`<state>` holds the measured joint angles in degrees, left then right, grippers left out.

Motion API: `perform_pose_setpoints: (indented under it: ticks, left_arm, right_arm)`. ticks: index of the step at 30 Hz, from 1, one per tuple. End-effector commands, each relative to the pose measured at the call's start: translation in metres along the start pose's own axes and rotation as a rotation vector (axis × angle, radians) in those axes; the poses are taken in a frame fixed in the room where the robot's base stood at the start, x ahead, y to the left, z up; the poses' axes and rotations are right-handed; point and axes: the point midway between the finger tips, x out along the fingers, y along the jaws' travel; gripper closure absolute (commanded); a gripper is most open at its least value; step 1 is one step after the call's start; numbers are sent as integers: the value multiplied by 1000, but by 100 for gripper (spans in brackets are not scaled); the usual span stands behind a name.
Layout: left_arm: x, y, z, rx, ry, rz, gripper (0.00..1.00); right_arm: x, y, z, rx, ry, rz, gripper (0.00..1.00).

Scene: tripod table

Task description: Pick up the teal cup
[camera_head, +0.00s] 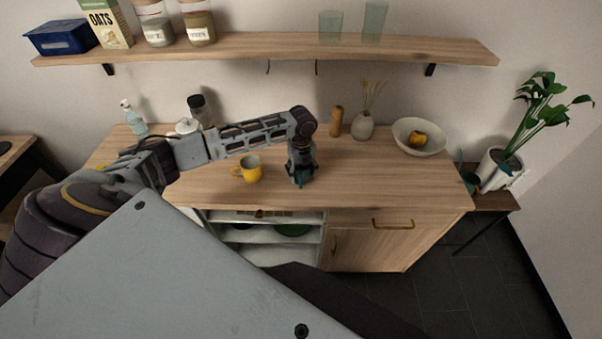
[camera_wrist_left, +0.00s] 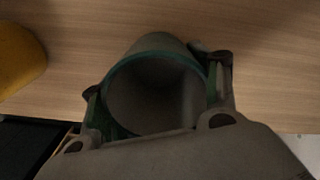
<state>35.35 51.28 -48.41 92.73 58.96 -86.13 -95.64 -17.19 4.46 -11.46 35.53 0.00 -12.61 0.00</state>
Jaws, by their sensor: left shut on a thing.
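The teal cup is seen from above in the left wrist view, its teal rim (camera_wrist_left: 152,56) and dark inside facing the camera. My left gripper (camera_wrist_left: 156,76) is shut on it, with one finger on each side of its wall. In the head view the left gripper (camera_head: 301,174) points down over the front middle of the wooden counter, and it mostly hides the cup there. I cannot tell whether the cup's base touches the counter. My right gripper is not in view.
A yellow mug (camera_head: 252,171) stands on the counter (camera_head: 375,185) just left of the gripper. Behind are a wooden mill (camera_head: 336,121), a reed vase (camera_head: 364,126) and a bowl (camera_head: 435,143) with fruit. A shelf (camera_head: 270,46) hangs above. The counter is clear right of the gripper.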

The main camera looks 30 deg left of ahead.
Motion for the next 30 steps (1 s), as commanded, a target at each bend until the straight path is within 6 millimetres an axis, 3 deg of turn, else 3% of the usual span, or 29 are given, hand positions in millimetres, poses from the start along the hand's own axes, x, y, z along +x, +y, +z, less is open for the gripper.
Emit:
perform_pose_setpoints:
  ticks: [3, 14, 30]
  left_arm:
    - [0, 0, 0, 0, -1, -1, 74]
    - [-7, 0, 1, 0, -1, -1, 74]
    - [-76, -1, 1, 0, -2, -3, 74]
  right_arm:
    - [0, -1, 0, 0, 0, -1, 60]
    - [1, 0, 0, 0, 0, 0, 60]
    - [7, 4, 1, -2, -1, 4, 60]
